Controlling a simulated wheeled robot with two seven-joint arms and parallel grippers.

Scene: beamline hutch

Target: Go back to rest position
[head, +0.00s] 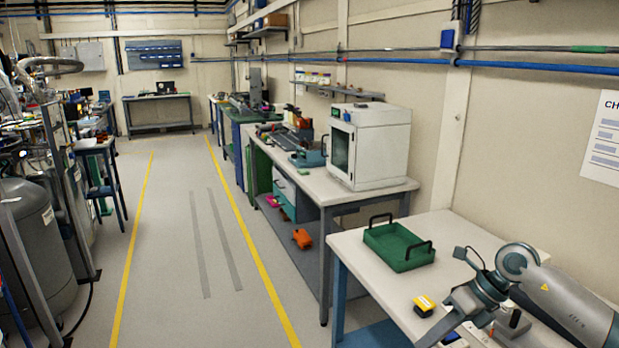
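My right arm reaches in from the right edge over the near white-topped table (350,252). The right gripper (442,328) points down and left near the bottom edge of the head view. Its fingertips are not clearly visible, so I cannot tell whether it is open or shut, or whether it holds anything. My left arm and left gripper are not in view.
A green tray (400,247) with black handles stands on the near table. A small yellow-and-black object (424,305) lies close to my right gripper. A white cabinet (380,150) stands on the bench beyond. The floor aisle (180,240) is clear.

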